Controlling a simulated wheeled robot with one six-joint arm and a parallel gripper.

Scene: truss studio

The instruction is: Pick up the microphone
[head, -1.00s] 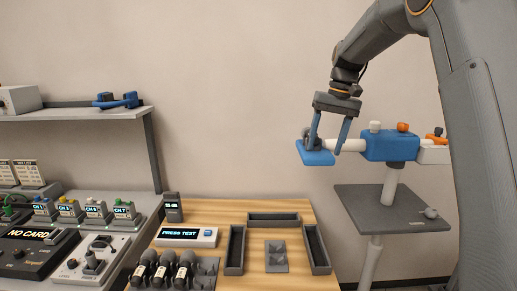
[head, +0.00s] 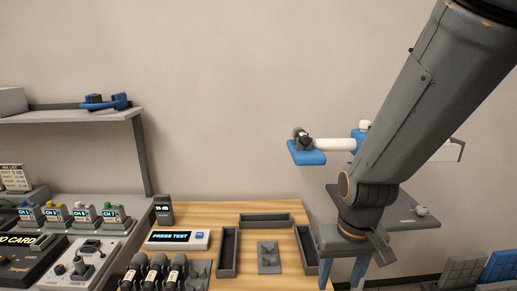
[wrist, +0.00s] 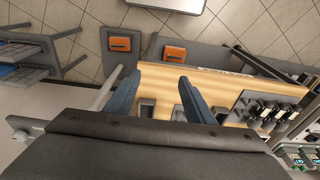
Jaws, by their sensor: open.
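Several dark microphones (head: 157,268) with round heads and pale labels stand in a row at the front left of the wooden table (head: 222,210) in the head view. A similar row of dark, labelled items (wrist: 262,110) shows at the right in the wrist view. My gripper (head: 343,274) is at the lower right of the head view, to the right of the table and well apart from the microphones. Its blue fingertips are cut off by the frame edge there. In the wrist view my gripper (wrist: 156,92) is open, with nothing between its fingers.
Dark trays (head: 266,220) and a PRESS TEST box (head: 178,239) sit on the table. A small dark object (head: 302,139) rests on a blue pad (head: 308,157) on the stand behind. Consoles (head: 88,255) crowd the left. Orange boxes (wrist: 181,54) show in the wrist view.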

